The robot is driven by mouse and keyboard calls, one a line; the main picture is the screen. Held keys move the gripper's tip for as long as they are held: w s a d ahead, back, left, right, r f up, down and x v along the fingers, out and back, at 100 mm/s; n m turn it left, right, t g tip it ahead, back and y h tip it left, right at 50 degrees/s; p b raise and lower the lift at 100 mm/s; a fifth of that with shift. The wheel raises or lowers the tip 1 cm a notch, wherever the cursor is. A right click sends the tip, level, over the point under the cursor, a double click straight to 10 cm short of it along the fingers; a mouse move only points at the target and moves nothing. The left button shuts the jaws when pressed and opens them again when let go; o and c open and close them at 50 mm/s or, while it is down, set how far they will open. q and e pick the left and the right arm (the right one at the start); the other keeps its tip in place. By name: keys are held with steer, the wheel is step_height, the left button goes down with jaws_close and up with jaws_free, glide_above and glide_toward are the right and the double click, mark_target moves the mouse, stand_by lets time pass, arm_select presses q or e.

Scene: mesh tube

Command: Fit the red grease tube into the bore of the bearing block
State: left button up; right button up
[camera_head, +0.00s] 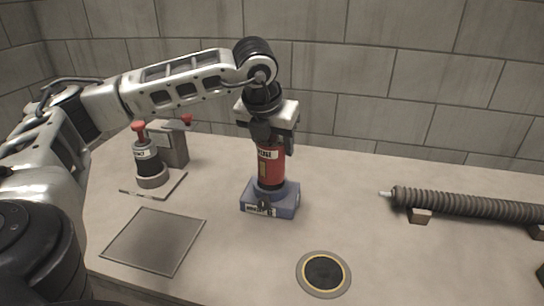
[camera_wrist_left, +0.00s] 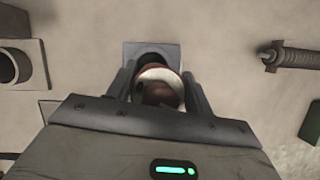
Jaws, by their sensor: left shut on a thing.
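The red grease tube (camera_head: 270,166) stands upright in the head view, with its dark lower end at the top of the blue-grey bearing block (camera_head: 285,203). My left gripper (camera_head: 270,143) is above the block and shut on the upper part of the tube. In the left wrist view the tube's top (camera_wrist_left: 160,88) sits between the two fingers, and the block (camera_wrist_left: 133,50) shows behind it with a dark bore partly covered by the tube. How deep the tube sits in the bore I cannot tell. My right gripper is not in view.
A black-and-red device (camera_head: 149,163) stands on a plate at the left, beside a grey box (camera_head: 171,144). A square grey mat (camera_head: 155,241) lies in front. A round black disc (camera_head: 324,273) lies at the front. A ribbed hose (camera_head: 465,205) rests on blocks at the right.

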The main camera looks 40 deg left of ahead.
mark_target(272, 157)
arm_select(q)
steer(key=shift+w+a+f, duration=0.3)
steer(key=shift+a+f, duration=0.05)
steer(key=shift+f, duration=0.2)
steer(key=f, duration=0.3)
steer(key=shift+w+a+f, duration=0.1)
steer(key=shift+a+f, duration=0.1)
steer(key=shift+f, duration=0.05)
steer(key=o, duration=1)
steer(key=shift+o, duration=0.2)
steer(key=v, duration=1.1)
steer(key=shift+d+r+p, duration=0.15)
steer(key=shift+r+p, duration=0.1)
steer(key=shift+p, duration=0.1)
steer(key=shift+r, duration=0.3)
